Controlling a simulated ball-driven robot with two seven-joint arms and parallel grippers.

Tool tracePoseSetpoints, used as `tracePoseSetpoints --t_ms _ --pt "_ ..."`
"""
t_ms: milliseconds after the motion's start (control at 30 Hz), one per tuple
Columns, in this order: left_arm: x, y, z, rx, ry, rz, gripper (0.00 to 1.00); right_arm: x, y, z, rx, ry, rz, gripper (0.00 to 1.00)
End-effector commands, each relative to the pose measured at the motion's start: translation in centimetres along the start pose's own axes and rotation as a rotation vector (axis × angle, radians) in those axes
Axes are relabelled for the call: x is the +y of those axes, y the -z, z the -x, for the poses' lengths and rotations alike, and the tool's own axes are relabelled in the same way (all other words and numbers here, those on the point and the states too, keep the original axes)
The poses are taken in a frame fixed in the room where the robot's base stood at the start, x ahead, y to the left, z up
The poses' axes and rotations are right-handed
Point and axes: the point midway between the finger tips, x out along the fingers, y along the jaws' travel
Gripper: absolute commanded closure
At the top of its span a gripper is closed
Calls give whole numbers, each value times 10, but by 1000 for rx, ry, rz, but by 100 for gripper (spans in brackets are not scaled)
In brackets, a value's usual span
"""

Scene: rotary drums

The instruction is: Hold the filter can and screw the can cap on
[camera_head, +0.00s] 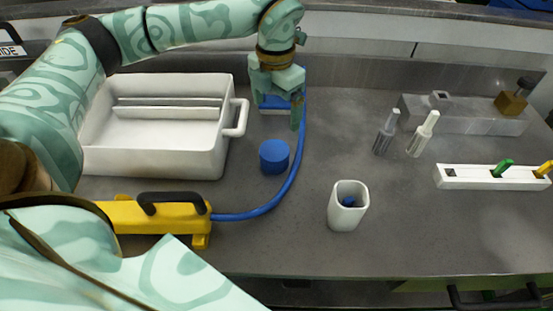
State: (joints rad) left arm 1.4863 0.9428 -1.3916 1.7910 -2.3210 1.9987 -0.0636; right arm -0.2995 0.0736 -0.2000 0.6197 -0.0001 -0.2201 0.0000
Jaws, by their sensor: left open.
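A short blue cylinder (274,157) stands on the grey worktop near the middle. A white rounded-square cup (347,214) stands upright to its right and nearer the front, with something small and blue inside it. I cannot tell for sure which of these is the filter can or the can cap. My left gripper (277,112) is open, fingers pointing down, above and behind the blue cylinder and apart from it. A blue and white item (270,102) shows between and behind its fingers, partly hidden. My right gripper is not in view.
A white tray (235,133) stands at the left. A yellow tool (155,218) with a black handle joins a blue hose (290,180). Two bottles (386,133), a grey block (470,118) and a white rack (465,178) are at the right. The front right worktop is clear.

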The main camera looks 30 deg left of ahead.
Motion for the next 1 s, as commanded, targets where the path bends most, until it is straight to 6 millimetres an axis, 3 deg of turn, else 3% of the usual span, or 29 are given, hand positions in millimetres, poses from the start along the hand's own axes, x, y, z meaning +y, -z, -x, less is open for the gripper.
tracePoseSetpoints --t_ms 267,367,700,833,1000 --pt "0 0 -1 0 0 0 5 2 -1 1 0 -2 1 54" --pt "0 0 -14 2 1 0 5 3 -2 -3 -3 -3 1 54" --pt "0 1 -87 5 2 -1 5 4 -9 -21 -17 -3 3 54" --pt "0 1 -104 2 1 0 5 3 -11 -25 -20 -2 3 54" --pt "0 0 -110 -1 0 0 5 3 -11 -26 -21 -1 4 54"
